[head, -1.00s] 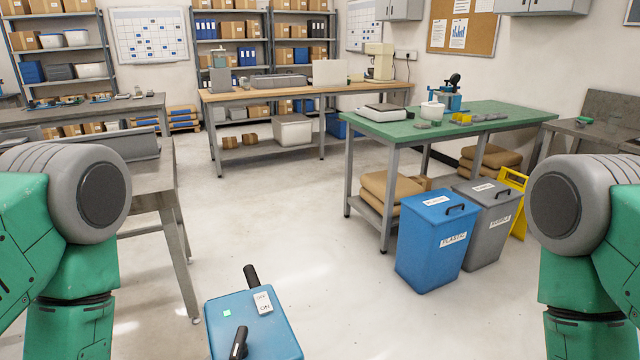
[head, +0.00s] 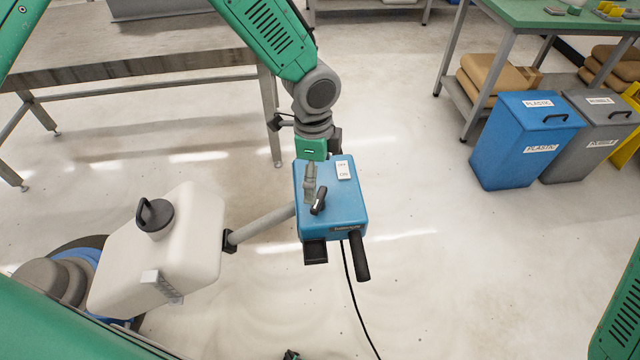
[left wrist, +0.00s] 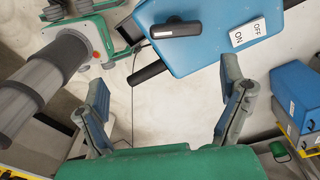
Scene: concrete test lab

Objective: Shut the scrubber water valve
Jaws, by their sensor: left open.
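The floor scrubber's blue control box (head: 333,205) stands in the middle of the head view. I take this lever to be the water valve. My left gripper (head: 310,182) is at the box's left part, close to the lever, and hides part of the top. In the left wrist view its two fingers (left wrist: 167,78) are spread and empty, with the lever beyond them. Contact cannot be told. My right gripper cannot be made out.
A white OFF/ON switch (head: 343,170) sits beside the lever. Black grips (head: 359,258) stick out from the box. The scrubber's white tank (head: 165,250) is at lower left. A grey table (head: 130,75) is behind. Blue (head: 522,145) and grey bins stand right on open floor.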

